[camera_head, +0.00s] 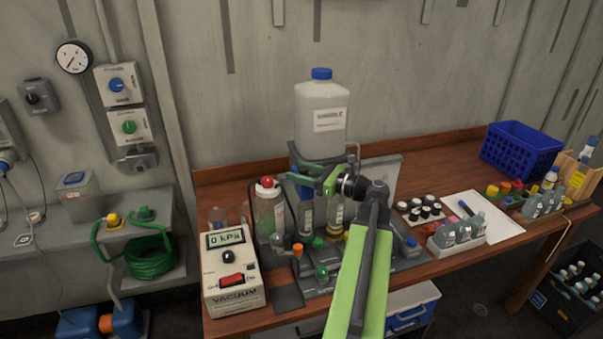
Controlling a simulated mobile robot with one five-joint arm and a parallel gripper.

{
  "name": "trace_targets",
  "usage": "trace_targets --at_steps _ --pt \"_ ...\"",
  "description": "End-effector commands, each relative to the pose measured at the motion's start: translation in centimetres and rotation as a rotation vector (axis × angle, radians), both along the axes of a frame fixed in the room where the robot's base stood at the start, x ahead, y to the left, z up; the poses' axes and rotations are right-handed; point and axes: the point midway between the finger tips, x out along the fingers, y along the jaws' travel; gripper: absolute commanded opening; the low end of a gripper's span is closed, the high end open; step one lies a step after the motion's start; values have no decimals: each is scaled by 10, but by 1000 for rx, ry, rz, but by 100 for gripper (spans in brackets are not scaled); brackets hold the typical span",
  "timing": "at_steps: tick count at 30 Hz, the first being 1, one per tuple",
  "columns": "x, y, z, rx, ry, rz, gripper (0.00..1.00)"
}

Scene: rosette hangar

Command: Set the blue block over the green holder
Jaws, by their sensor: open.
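My gripper (308,174) is in front of the large jug's base, its jaws pointing left. It looks open, and I see nothing clearly held. A blue piece (304,190) shows just below the jaws; I cannot tell whether it is the blue block or part of the stand behind. Another small blue piece (410,242) sits at the right end of the grey rack. Small green pieces stand on the rack, one at its middle (318,243) and one at its front (322,272); I cannot tell which is the green holder. My arm hides part of the rack.
A white jug (322,112) with a blue cap stands behind the grey rack (345,276). A vacuum box (233,272) and a red-capped bottle (269,210) are left. A vial tray (421,212), paper (482,217) and blue crate (520,150) are right.

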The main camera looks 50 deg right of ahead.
Motion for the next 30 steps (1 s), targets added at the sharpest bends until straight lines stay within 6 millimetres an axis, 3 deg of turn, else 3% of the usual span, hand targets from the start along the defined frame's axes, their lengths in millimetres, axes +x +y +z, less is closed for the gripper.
trace_targets --at_steps 7,11,24,30 --pt "-5 -6 0 0 0 -10 50" --pt "-22 -11 0 0 -1 -13 50" --pt "-137 -40 0 0 -2 -12 50" --pt "-167 -47 0 1 -2 -9 50"
